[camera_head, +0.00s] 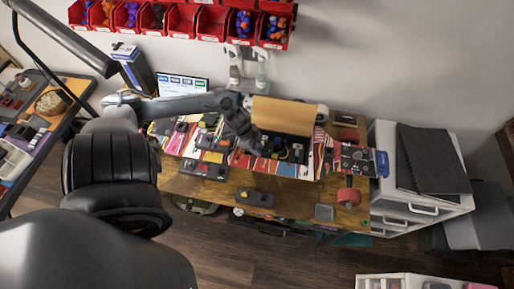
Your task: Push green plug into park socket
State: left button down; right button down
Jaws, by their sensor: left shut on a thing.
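My left arm reaches in from the left over the workbench (205,183). My left gripper (252,146) points down among the small parts in the middle of the bench. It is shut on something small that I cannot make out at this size. I cannot pick out the green plug or the park socket; the gripper and nearby parts may hide them. A dark board or tray with coloured parts (282,150) lies just right of the gripper. My right gripper is not in view.
A tan panel (283,115) stands behind the gripper. Red bins (212,22) hang on the wall. A white drawer cabinet (392,205) stands at the right.

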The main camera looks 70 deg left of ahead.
pick_arm(q)
jog(key=shift+p, duration=0.45)
dwell(0.4)
jog(key=shift+f, duration=0.4)
dwell(0.8)
dwell(0.5)
jog(key=shift+f+p, duration=0.1)
jog(key=shift+p, duration=0.2)
dwell(0.6)
jog(key=shift+f, duration=0.5)
dwell(0.5)
jog(key=c, duration=0.9)
grip_release()
jog(key=shift+o, duration=0.2)
